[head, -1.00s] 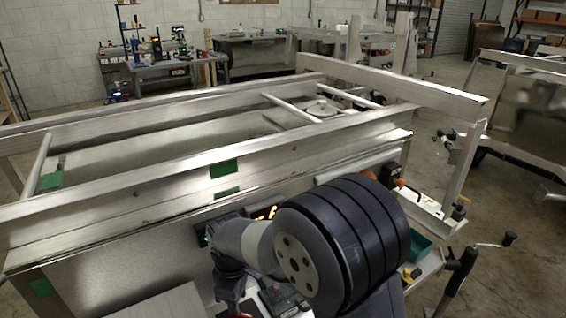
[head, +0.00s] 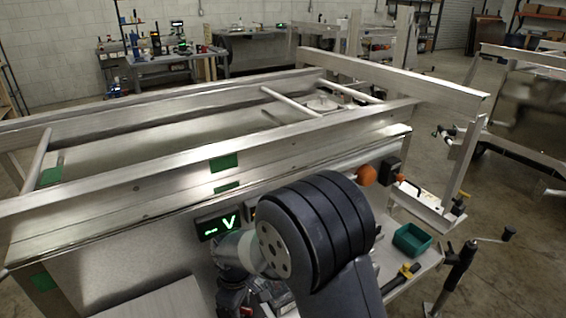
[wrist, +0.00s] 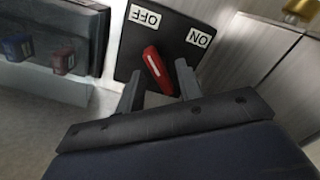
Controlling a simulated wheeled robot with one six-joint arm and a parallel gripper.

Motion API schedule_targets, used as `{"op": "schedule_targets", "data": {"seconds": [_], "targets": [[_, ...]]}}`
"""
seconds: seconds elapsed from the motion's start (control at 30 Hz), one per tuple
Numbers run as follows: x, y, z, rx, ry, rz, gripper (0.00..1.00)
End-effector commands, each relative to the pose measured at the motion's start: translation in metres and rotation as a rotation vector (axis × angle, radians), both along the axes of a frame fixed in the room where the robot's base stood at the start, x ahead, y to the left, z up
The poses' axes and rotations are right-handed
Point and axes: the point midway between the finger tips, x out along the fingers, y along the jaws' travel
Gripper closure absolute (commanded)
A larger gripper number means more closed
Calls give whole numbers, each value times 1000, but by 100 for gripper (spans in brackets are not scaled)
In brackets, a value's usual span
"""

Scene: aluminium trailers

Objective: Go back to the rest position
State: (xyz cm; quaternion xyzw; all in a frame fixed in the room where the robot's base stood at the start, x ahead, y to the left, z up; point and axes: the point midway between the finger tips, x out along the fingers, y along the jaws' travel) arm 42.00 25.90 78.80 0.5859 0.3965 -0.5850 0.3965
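My gripper (wrist: 158,75) shows in the wrist view with its two grey fingers apart and nothing held between them. A red lever (wrist: 155,68) on a black switch plate (wrist: 181,28) shows between and just beyond the fingertips; I cannot tell whether a finger touches it. The plate carries OFF and ON labels, seen upside down. In the head view my dark, ringed arm joint is at the lower middle, in front of the trailer's near side, and my gripper is hidden there.
The aluminium trailer frame (head: 110,192) fills the left and middle. A green-lit display (head: 217,226), an orange knob (head: 366,175) and a green bin (head: 412,240) are near my arm. A crank jack (head: 462,270) stands at the right. Floor is open farther right.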

Motion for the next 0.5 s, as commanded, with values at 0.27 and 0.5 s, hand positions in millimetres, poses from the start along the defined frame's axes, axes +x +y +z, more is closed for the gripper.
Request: {"op": "schedule_targets", "data": {"seconds": [0.27,0.5], "targets": [[0,0,1,-1,1,-226,65],[0,0,1,0,2,-423,65]]}}
